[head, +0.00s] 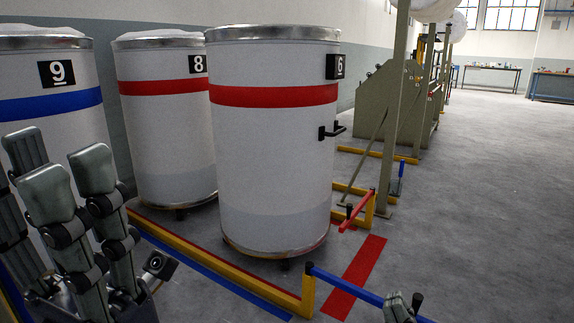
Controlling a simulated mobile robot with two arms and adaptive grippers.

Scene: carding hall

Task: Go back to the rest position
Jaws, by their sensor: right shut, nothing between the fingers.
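White cans with red bands, marked 8 (160,130) and 6 (272,150), stand beside it. A yellow floor rail (222,266) runs in front. A blue bar (345,287) crosses the lower right. A green machine (400,105) stands behind. The grey floor at right is clear.

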